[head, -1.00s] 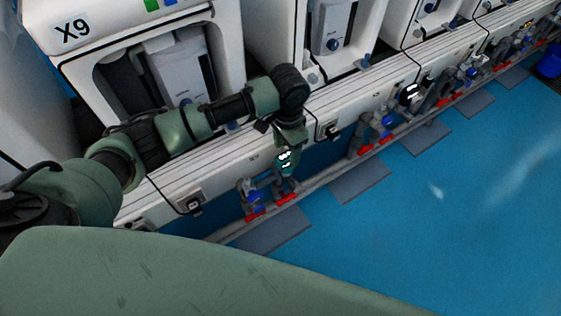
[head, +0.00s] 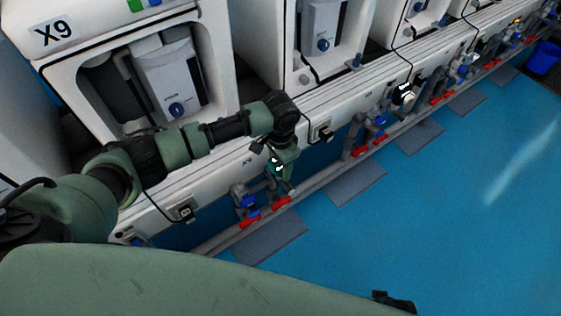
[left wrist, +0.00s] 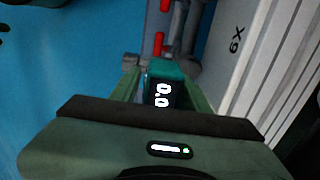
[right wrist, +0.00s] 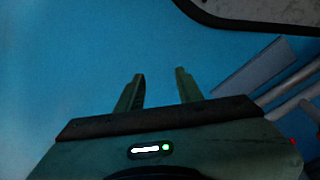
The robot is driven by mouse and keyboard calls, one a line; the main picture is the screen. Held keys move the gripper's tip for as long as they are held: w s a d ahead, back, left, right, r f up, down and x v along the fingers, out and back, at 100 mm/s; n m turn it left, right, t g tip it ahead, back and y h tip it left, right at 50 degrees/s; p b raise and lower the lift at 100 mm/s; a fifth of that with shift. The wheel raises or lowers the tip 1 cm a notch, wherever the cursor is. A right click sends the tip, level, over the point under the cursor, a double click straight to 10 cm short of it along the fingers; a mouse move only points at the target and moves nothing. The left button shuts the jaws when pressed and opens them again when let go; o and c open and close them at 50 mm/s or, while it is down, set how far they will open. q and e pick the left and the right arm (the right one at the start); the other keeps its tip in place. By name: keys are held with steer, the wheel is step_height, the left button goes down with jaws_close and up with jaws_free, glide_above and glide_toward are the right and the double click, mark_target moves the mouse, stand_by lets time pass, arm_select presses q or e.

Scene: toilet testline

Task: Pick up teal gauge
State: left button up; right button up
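The teal gauge (left wrist: 166,69) has a dark display reading 0.0 and sits between the two fingers of my left gripper (left wrist: 164,82) in the left wrist view. The fingers lie close along both its sides; whether they press on it is unclear. In the head view the gauge (head: 276,164) shows as a small lit display at the end of my left arm, by the pipe in front of machine X9. My left gripper (head: 280,176) is small there. My right gripper (right wrist: 160,80) is open and empty above the blue floor.
White machines (head: 168,85) stand in a row along a white ledge. Below runs a grey pipe (head: 325,176) with blue valves (head: 245,203) and red handles (head: 281,204). Grey plates (head: 357,187) lie on the floor. The blue floor (head: 440,220) on the right is open.

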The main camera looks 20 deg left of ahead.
arm_select(q)
jaws_close()
